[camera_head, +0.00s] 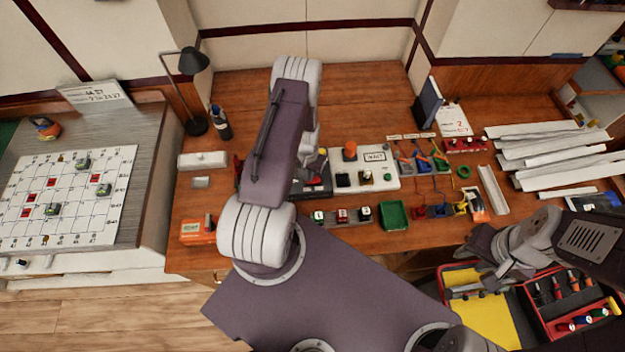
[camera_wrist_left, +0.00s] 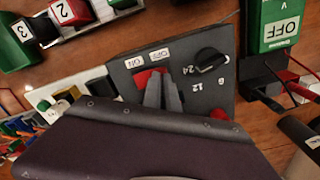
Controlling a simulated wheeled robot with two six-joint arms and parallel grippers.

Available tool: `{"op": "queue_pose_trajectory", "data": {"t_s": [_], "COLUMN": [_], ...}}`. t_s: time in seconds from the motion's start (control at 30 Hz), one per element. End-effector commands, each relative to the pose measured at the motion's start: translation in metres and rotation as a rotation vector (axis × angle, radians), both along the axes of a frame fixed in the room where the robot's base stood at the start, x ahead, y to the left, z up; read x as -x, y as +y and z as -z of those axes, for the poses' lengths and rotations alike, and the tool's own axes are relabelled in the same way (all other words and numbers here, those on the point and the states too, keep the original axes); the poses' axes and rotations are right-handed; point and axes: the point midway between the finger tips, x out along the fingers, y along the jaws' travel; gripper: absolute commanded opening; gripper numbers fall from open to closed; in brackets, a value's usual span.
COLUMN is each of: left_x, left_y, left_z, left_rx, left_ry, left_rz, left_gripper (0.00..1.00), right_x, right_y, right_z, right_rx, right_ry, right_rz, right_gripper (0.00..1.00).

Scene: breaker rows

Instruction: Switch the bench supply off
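The bench supply is a dark grey box (camera_head: 318,186) on the wooden bench, partly hidden behind my left arm in the head view. In the left wrist view its panel (camera_wrist_left: 205,98) shows a red rocker switch (camera_wrist_left: 146,77) with ON and OFF labels beside it, and a black knob (camera_wrist_left: 211,62) with numbers around it. My left gripper (camera_wrist_left: 161,78) has its fingers together, with the tips over or against the red switch; contact is unclear. The fingers cover part of the switch, so its position is unclear. My right gripper (camera_head: 470,289) is low at the right, its fingers unclear.
A white panel (camera_head: 378,156) stands right of the supply. A green tray (camera_head: 394,216) and a row of numbered blocks (camera_head: 342,215) lie in front. A green device (camera_wrist_left: 281,22) with red and black leads is close beside the supply. A red toolbox (camera_head: 575,305) sits lower right.

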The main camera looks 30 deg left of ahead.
Motion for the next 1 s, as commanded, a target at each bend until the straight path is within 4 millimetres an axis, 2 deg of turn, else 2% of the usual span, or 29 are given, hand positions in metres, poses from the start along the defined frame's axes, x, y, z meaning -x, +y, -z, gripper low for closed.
{"op": "queue_pose_trajectory", "data": {"t_s": [0.37,1.0], "left_x": [0.000,0.000], "left_y": [0.000,0.000], "left_z": [0.002,-0.059], "left_rx": [0.000,0.000], "left_ry": [-0.001,-0.001], "left_rz": [0.000,0.000], "left_gripper": [0.00,0.00], "right_x": [0.000,0.000], "right_y": [0.000,0.000], "right_z": [0.002,-0.043], "right_rx": [0.000,0.000], "right_ry": [0.000,0.000], "right_rz": [0.000,0.000], "right_gripper": [0.36,0.36]}}
